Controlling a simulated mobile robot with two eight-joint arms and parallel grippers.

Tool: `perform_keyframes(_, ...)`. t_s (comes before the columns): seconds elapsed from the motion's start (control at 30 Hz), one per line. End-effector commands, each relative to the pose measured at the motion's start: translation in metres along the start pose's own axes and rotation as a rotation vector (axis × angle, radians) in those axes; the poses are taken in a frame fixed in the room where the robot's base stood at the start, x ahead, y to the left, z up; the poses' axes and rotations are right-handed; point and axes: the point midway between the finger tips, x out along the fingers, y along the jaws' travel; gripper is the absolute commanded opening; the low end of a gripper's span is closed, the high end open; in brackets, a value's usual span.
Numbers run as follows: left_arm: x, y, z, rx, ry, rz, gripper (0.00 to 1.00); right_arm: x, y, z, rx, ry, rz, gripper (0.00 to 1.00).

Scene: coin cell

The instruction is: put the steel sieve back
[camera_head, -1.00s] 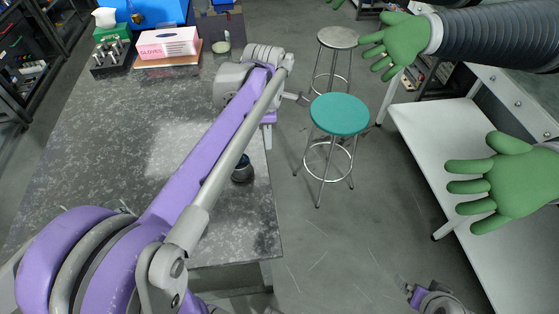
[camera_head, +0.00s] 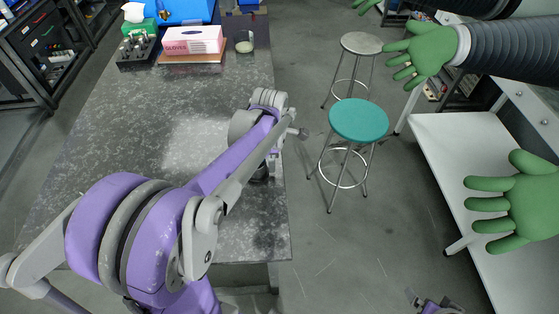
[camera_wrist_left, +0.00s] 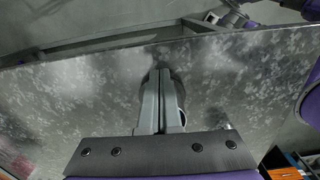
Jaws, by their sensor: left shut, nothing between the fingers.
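My left gripper (camera_head: 272,168) is over the right edge of the dark speckled table (camera_head: 225,225). In the left wrist view its two fingers (camera_wrist_left: 161,100) are together with nothing between them. A small dark round item (camera_head: 259,173) stands on the table right by the fingers, mostly hidden by them. It also shows behind the fingers in the left wrist view (camera_wrist_left: 180,92). I cannot tell whether it is the steel sieve or whether the fingers touch it. No other sieve is clear to me. Part of my right gripper (camera_head: 432,303) shows at the bottom edge; its jaws are unclear.
A pink glove box (camera_head: 192,40), a dark rack (camera_head: 137,50) and a pale round dish (camera_head: 244,46) stand at the table's far end. A teal stool (camera_head: 358,120) and a grey stool (camera_head: 361,43) stand right of the table. Green glove hands (camera_head: 510,205) reach over a white bench (camera_head: 440,160).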

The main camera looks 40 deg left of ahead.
Motion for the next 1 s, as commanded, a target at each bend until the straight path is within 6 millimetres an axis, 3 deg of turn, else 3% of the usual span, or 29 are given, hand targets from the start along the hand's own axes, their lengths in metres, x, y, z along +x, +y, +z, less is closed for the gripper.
perform_keyframes(0.37, 0.001, 0.0, -0.004, 0.0, 0.001, 0.0, 0.0, 0.001, 0.0, 0.001, 0.0, -0.001, 0.0, 1.0)
perform_keyframes(0.7, 0.002, -0.001, -0.067, -0.004, 0.002, -0.001, 0.0, 0.008, 0.0, 0.01, 0.0, -0.009, 0.0, 1.0)
perform_keyframes(1.0, 0.0, 0.0, -0.075, 0.002, 0.0, 0.0, 0.0, 0.008, 0.0, 0.01, 0.0, -0.009, 0.0, 1.0)
